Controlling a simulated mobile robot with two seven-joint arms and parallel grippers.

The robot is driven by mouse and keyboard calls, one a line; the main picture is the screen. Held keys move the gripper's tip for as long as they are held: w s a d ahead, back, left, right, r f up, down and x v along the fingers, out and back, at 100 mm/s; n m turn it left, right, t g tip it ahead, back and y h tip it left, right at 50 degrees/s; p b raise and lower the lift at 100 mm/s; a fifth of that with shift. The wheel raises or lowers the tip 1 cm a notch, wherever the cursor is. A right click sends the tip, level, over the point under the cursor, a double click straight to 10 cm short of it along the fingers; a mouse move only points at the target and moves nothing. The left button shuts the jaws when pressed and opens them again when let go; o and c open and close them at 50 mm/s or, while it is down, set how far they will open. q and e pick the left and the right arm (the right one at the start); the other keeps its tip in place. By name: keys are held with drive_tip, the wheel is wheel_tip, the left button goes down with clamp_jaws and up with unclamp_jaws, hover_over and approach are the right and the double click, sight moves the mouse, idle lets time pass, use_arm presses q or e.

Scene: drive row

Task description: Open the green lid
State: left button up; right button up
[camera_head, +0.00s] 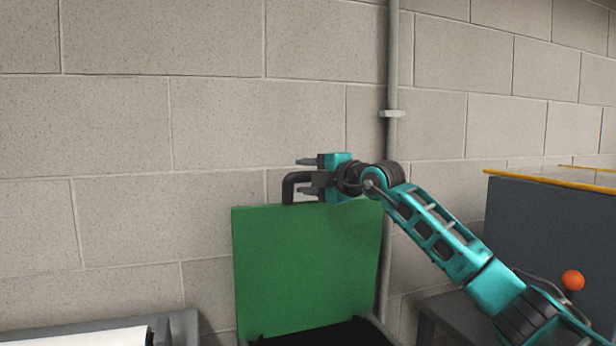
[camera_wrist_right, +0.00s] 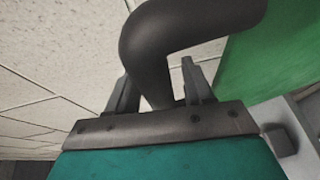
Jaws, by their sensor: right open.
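The green lid (camera_head: 305,268) stands raised, near upright, in front of the block wall. A dark bent handle (camera_head: 289,186) sticks up from its top edge. My right gripper (camera_head: 308,176) is at the handle, with its fingers pointing left. In the right wrist view, the handle (camera_wrist_right: 165,50) passes between the two open fingers (camera_wrist_right: 155,85), and a part of the green lid (camera_wrist_right: 270,60) shows at the right. I cannot tell whether a finger touches the handle. The dark box under the lid shows only at the bottom edge. My left gripper is out of view.
A grey pipe (camera_head: 392,80) runs up the wall behind the lid. At the right stands a dark grey cabinet (camera_head: 560,225) with a yellow-edged top, near an orange ball (camera_head: 572,280). A grey frame with a white surface (camera_head: 85,338) is at the lower left.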

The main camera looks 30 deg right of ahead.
drive_tip(key=shift+c, duration=0.5)
clamp_jaws()
drive_tip(key=shift+s+a+f+b, duration=0.1)
drive_tip(key=shift+s+f+b, duration=0.15)
drive_tip(key=shift+b, duration=0.25)
drive_tip(key=s+b, duration=0.2)
drive_tip(key=s+a+t+b, duration=0.1)
drive_tip(key=s+b, duration=0.1)
drive_tip(key=b, duration=0.1)
drive_tip(key=s+t+b, duration=0.1)
drive_tip(key=s+b, duration=0.1)
drive_tip(key=shift+a+f+n+b, duration=0.2)
drive_tip(key=shift+f+n+b, duration=0.1)
drive_tip(key=shift+n+b, duration=0.1)
